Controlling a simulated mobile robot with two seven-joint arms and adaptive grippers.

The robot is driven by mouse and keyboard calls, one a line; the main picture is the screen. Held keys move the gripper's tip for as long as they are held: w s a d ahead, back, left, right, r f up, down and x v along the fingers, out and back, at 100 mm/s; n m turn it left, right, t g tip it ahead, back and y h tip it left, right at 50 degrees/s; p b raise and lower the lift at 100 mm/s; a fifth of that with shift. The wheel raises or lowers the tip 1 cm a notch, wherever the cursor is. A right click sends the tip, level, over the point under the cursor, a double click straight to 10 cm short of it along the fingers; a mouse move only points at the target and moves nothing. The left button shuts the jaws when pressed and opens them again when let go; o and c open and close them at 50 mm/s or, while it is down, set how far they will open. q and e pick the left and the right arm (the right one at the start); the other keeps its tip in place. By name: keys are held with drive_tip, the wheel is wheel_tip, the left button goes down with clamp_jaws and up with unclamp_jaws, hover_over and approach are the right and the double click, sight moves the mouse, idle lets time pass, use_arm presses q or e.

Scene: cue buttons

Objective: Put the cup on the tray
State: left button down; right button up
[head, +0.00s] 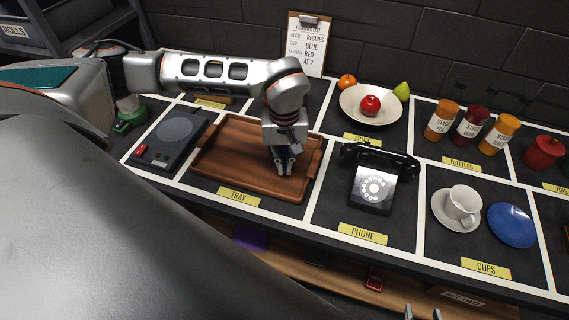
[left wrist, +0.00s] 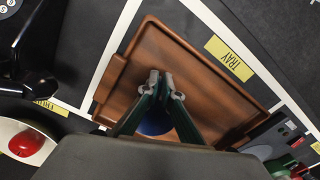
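The brown wooden tray (head: 222,160) lies on the counter behind the TRAY label; it fills the middle of the left wrist view (left wrist: 215,90). A white cup (head: 463,202) stands upright on a white saucer (head: 441,212) in the CUPS section at right. A blue saucer (head: 513,226) beside it has no cup on it. My left gripper (head: 284,171) points down over the tray's right part, fingertips close together. A blue patch (left wrist: 155,123) shows between its fingers; I cannot tell what it is. My right gripper (head: 422,313) shows only its tips at the bottom edge.
A black phone (head: 374,182) stands between tray and cups. A dark pad with a red button (head: 170,140) is left of the tray. A fruit bowl (head: 352,108), bottles (head: 470,124) and a clipboard (head: 306,45) are behind. The tray's left part is clear.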

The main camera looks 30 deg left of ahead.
use_arm(q)
drive_tip(key=c, duration=2.2)
unclamp_jaws()
drive_tip(key=shift+c, duration=0.2)
drive_tip(key=shift+r, duration=0.2)
wheel_tip(320, 180, up, 12)
drive_tip(key=shift+f, duration=0.1)
